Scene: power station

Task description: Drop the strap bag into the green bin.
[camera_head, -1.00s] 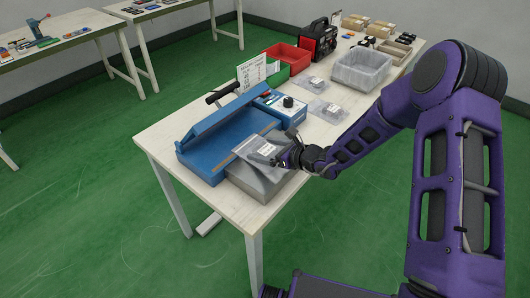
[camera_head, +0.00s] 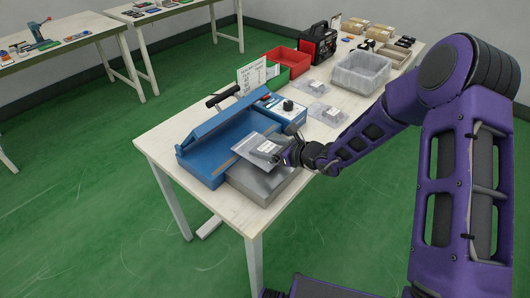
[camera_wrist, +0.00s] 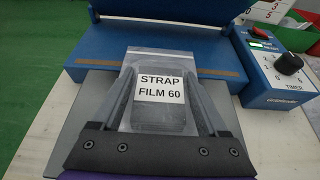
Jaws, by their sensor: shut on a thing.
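The strap bag (camera_head: 258,148) is a clear plastic bag with a white label; in the wrist view the bag (camera_wrist: 150,63) reads "STRAP FILM 60". My gripper (camera_head: 280,155) is shut on the near part of the bag, and its two fingers (camera_wrist: 160,108) show on either side of the label. The bag is over the grey plate in front of the blue sealer; I cannot tell if it touches the plate. The green bin (camera_head: 277,77) stands behind the sealer, beside a red bin, partly hidden by a sign and the red bin.
The blue sealer (camera_head: 205,165) has its lid raised, with a timer box (camera_wrist: 285,68) at its right. The white sign (camera_head: 251,76) stands before the green bin. A red bin (camera_head: 287,58), other bags (camera_head: 326,114) and a grey bin (camera_head: 361,72) are farther back.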

